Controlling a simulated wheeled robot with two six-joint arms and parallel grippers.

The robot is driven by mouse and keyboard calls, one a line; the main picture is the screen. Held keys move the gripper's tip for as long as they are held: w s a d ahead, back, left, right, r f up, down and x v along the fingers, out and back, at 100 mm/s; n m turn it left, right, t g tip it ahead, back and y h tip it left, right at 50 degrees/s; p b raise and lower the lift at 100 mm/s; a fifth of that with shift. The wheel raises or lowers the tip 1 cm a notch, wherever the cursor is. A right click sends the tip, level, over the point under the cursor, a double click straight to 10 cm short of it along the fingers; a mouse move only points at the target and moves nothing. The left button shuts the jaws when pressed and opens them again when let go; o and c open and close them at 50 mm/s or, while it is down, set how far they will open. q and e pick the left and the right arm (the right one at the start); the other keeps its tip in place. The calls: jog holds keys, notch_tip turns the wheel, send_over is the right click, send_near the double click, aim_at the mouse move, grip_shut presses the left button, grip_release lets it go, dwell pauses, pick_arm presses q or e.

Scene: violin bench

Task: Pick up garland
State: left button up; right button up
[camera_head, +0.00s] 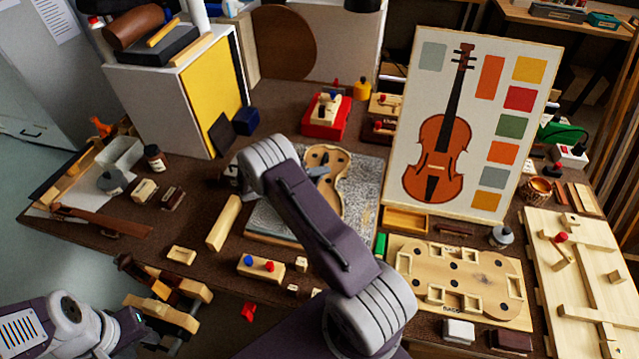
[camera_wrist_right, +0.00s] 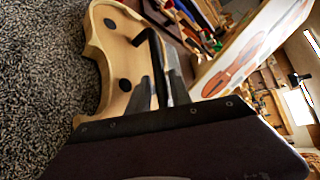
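The garland (camera_head: 338,185) is a pale wooden, violin-shaped piece with dark round holes. It lies on a grey speckled mat near the middle of the bench, partly hidden behind my right arm. It also shows in the right wrist view (camera_wrist_right: 100,42). My right gripper (camera_head: 320,171) is at the garland, with its dark fingers (camera_wrist_right: 160,75) over or against its edge. I cannot tell whether they are closed on the wood. My left gripper (camera_head: 138,329) is low at the left, in front of the bench and away from the garland; its finger opening is unclear.
A violin picture board (camera_head: 478,130) stands behind right of the garland. A wooden plate with holes (camera_head: 460,281) lies at front right. A pale block (camera_head: 223,223) and a block with coloured knobs (camera_head: 261,267) lie near the mat. A white cabinet (camera_head: 150,95) stands at back left.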

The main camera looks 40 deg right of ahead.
jog(key=shift+a+r, duration=0.1)
grip_shut()
dwell(1.2)
